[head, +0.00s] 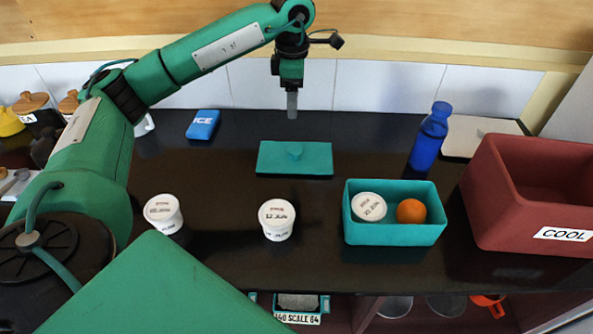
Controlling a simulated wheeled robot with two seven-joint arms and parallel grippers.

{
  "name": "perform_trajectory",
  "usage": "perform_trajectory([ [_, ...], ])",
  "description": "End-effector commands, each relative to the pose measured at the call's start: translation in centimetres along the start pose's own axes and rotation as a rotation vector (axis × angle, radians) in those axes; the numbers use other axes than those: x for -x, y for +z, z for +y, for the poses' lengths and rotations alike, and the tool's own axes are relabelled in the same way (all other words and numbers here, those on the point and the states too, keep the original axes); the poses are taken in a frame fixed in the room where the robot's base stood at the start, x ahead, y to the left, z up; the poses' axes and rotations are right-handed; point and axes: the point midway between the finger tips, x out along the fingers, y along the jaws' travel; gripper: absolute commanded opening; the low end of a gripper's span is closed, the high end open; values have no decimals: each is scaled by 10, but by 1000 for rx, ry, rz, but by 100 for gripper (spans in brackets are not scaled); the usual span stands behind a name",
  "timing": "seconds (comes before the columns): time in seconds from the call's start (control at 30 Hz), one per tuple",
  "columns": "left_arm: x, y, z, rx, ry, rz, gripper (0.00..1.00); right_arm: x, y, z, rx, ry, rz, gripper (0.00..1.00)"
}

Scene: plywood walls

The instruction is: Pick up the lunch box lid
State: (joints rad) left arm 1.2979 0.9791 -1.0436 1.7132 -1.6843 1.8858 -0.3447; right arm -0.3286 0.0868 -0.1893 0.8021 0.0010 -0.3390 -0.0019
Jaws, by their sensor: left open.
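The lunch box lid (276,158) is a flat teal rectangle with a small knob (295,152) on top. It lies on the black counter near the middle of the head view. My left gripper (292,104) points down above and behind the lid, apart from it. It is open and empty; its fingers overlap in this view. The teal lunch box (395,234) stands open to the right of the lid. It holds a white labelled tub (369,206) and an orange (411,211). My right gripper does not show.
Two white tubs (163,214) (277,219) stand in front of the lid. A blue ice pack (203,124) lies behind left. A blue bottle (429,138) and a red COOL bin (515,225) stand at right. Jars (36,112) stand far left. Counter around the lid is clear.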

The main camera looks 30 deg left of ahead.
Motion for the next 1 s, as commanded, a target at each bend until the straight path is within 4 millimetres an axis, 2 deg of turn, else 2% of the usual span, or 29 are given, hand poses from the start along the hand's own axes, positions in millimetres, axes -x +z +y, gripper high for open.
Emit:
perform_trajectory([
  [0.03,-10,0,0,0,1,-1,64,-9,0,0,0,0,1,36],
  [0.13,-14,0,0,0,0,0,64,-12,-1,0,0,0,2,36],
  [0.27,-29,0,0,0,-3,3,64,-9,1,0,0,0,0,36],
  [0.6,-89,0,0,0,-2,1,64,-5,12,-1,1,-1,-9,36],
  [0.87,-108,1,-1,0,-2,2,64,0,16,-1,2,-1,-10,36],
  [1.0,-130,3,-1,0,-3,2,64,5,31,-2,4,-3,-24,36],
])
